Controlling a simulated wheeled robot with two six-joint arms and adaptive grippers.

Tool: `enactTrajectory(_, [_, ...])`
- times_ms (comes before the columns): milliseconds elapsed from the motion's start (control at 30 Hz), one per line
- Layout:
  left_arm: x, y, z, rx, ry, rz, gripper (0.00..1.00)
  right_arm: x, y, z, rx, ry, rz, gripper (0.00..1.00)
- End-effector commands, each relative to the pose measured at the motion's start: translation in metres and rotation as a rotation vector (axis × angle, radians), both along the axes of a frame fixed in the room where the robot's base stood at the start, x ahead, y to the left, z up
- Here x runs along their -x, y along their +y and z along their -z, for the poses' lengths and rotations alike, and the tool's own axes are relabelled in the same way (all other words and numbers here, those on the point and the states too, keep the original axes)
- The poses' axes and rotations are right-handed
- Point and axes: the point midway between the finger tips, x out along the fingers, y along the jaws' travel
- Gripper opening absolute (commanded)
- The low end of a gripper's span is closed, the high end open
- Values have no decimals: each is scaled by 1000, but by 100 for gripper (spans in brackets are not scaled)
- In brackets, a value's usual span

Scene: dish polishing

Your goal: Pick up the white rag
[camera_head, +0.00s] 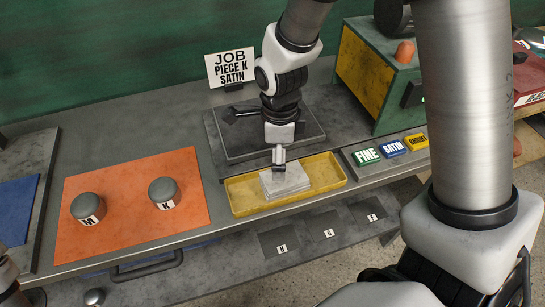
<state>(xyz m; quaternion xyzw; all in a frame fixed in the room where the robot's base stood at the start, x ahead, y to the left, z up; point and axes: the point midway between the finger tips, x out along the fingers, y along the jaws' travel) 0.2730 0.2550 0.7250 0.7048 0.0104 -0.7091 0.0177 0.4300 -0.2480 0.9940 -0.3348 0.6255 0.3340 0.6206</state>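The white rag (285,182) is a pale folded cloth lying in the yellow tray (325,181) at the front middle of the bench. My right gripper (279,162) points straight down at the rag's back part, with its tips at or just above the cloth. I cannot tell whether the tips touch it. The fingers look narrow and edge-on, so their opening does not show. A small part of my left arm shows in the lower left corner, but its gripper is outside the picture.
An orange mat (130,220) holds grey pieces M (88,208) and K (164,193). FINE (366,154), SATIN (393,147) and BRIGHT (416,142) blocks lie right of the tray. A green machine (378,70) stands behind them.

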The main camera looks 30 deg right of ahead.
Motion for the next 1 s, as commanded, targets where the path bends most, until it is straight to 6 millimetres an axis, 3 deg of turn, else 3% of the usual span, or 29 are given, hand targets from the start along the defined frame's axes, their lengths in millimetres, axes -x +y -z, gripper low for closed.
enactTrajectory(400, [0, 0, -5, 0, 1, 0, 40, 1, -9, 63, -1, 4, 0, 100])
enactTrajectory(633, [0, 0, -5, 0, 1, 0, 40, 1, -8, 66, -2, 1, 1, 100])
enactTrajectory(800, [0, 0, -5, 0, 1, 0, 40, 1, -8, 66, -1, 2, 0, 40])
enactTrajectory(1000, [0, 0, -5, 0, 1, 0, 40, 1, -8, 66, -2, 1, 1, 40])
